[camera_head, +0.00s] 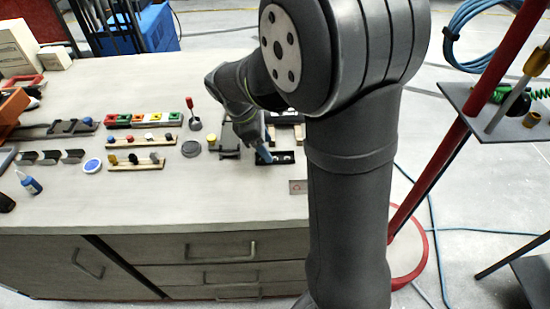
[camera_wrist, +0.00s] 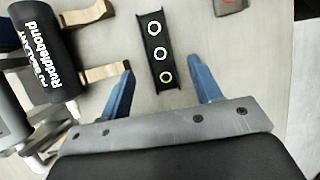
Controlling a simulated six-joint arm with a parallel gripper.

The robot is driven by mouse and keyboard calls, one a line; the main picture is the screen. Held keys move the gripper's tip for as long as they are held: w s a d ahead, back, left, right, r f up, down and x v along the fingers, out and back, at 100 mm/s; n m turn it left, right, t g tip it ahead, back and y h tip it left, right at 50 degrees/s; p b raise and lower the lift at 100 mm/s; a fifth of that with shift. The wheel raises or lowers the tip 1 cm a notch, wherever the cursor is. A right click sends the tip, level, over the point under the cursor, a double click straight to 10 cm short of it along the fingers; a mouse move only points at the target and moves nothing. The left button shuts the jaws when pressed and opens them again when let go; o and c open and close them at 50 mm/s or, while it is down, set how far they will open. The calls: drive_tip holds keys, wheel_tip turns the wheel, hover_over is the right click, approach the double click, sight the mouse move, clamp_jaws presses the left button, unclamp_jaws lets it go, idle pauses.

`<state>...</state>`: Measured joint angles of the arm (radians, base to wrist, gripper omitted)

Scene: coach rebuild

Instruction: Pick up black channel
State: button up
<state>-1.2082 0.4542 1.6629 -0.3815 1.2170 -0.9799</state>
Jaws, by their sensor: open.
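The black channel (camera_wrist: 156,41) lies on the pale bench top in the wrist view, a short dark trough with three pale rings along it. It also shows in the head view (camera_head: 284,158), partly hidden by my gripper. My gripper (camera_wrist: 163,73) has two blue fingers spread wide and empty. Its fingertips stand on either side of the channel's near end in the wrist view, touching nothing that I can see. In the head view my gripper (camera_head: 264,150) points down at the channel's left part. Its height above the bench is hard to tell.
A black bottle (camera_wrist: 42,42) with white lettering and a wooden piece (camera_wrist: 100,73) lie left of the channel. A black bracket (camera_head: 225,153) and grey disc (camera_head: 191,148) sit left of my gripper. A small grey plate (camera_head: 298,187) lies nearer the front.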

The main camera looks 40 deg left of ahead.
sight(277, 159)
drive_tip(key=shift+x, duration=1.9)
drive_tip(key=shift+w+d, duration=0.1)
drive_tip(key=shift+d, duration=0.05)
drive_tip(key=c, duration=1.1)
drive_tip(key=shift+o, duration=0.2)
drive_tip(key=shift+r, duration=0.15)
